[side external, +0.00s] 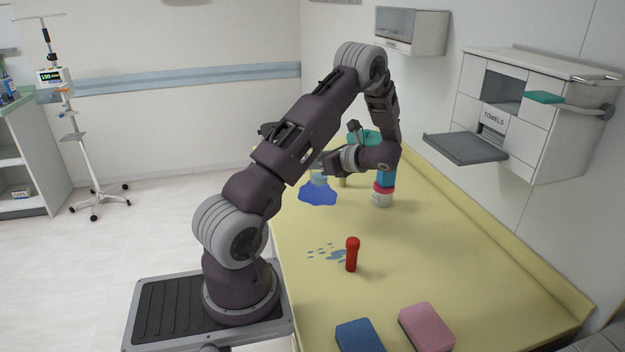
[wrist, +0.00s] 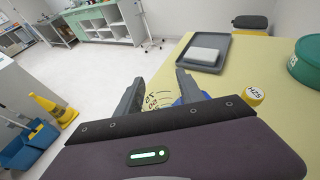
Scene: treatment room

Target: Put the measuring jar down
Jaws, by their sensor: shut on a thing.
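My gripper (side external: 322,168) is shut on the measuring jar (side external: 319,180), a clear vessel that shows faintly below the fingers in the side view. In the wrist view the jar's printed marks (wrist: 155,101) show between the two dark fingers of my gripper (wrist: 160,82). A flat blue patch (side external: 317,196) lies on the yellow table (side external: 430,250) beneath and around the jar; part of it shows beside the right finger in the wrist view (wrist: 190,92). I cannot tell whether the jar's base touches the surface.
A grey tray (wrist: 222,56) is beyond. A red torch-like object (side external: 352,256), a wet patch (side external: 337,255), a blue sponge (side external: 358,336) and a pink sponge (side external: 426,328) are nearer.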

